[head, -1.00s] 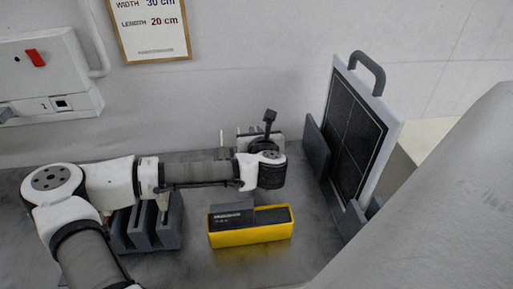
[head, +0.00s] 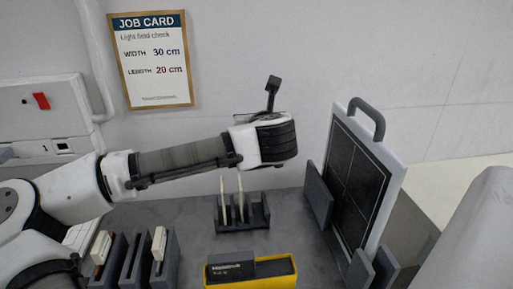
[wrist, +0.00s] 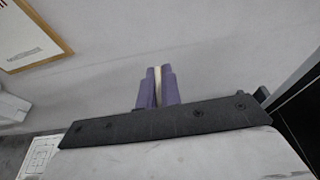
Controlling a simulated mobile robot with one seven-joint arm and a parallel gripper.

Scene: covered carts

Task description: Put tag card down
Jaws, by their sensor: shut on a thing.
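My gripper (wrist: 157,90) shows in the wrist view as two purple fingers shut on a thin cream card (wrist: 158,80), seen edge-on, which looks like the tag card. In the head view the wrist is raised in front of the wall, and its fingers and the card are hidden behind it. Below it on the bench stands a dark slotted rack (head: 258,217). Two thin cream cards (head: 221,198) and (head: 240,196) stand upright in its slots. The held card appears well clear of the bench.
A yellow tray (head: 284,277) with a dark block stands in front of the rack. Grey holders (head: 128,262) with several items stand at lower left. A framed panel (head: 376,172) with a handle stands at right. A job card (head: 150,90) hangs on the wall.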

